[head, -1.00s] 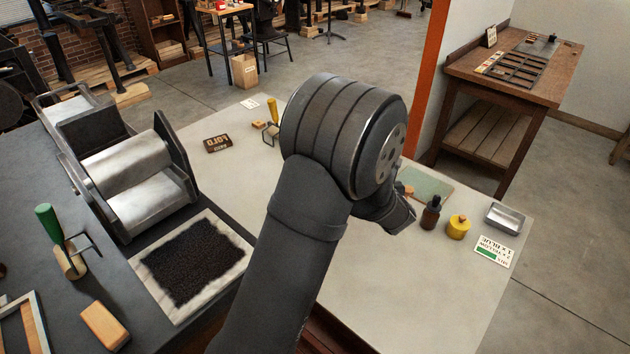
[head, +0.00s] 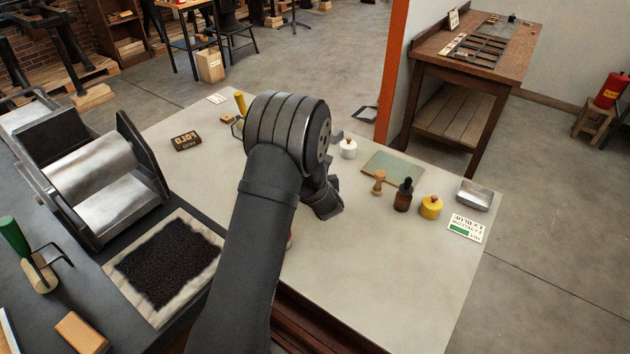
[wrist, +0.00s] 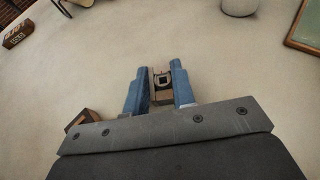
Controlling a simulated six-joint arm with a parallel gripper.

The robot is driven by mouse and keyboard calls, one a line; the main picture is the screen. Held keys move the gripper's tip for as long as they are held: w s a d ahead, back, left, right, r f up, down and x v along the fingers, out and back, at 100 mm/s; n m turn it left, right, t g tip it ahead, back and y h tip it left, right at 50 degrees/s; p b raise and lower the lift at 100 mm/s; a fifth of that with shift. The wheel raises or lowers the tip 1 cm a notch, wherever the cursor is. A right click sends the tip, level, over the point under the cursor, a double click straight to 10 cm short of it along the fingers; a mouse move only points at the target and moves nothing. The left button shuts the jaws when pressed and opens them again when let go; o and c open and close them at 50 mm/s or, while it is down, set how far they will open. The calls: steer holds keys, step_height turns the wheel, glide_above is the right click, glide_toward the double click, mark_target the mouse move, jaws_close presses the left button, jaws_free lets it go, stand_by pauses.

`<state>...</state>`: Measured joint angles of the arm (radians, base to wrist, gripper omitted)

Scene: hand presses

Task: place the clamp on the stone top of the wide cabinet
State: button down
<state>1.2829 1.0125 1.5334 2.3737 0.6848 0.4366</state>
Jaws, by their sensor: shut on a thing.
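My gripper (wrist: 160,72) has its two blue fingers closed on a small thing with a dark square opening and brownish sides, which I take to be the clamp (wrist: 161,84). Only its end shows between the fingers; the rest is hidden. The pale stone top (head: 370,265) of the wide cabinet spreads under the gripper, and it fills the wrist view (wrist: 210,60). I cannot tell whether the clamp touches the stone. In the head view my arm hides the fingers and the clamp.
A dark lettered block (head: 186,141) lies toward the back left. A white jar (head: 348,148), green mat (head: 395,166), wooden-handled tool (head: 379,183), dark bottle (head: 404,195), yellow pot (head: 431,207) and metal tray (head: 475,194) stand to the right. The front right stone is clear.

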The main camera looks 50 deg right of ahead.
steer(key=shift+f, duration=0.8)
steer(key=shift+f, duration=0.2)
steer(key=c, duration=1.2)
jaws_free()
steer(key=shift+r, duration=0.1)
steer(key=shift+s+r, duration=0.1)
steer(key=shift+r, duration=0.1)
steer(key=v, duration=1)
steer(key=shift+s+a, duration=0.25)
steer(key=shift+o, duration=0.4)
steer(key=shift+s+a+r, duration=0.25)
steer(key=shift+s+a, duration=0.1)
steer(key=shift+a, duration=0.1)
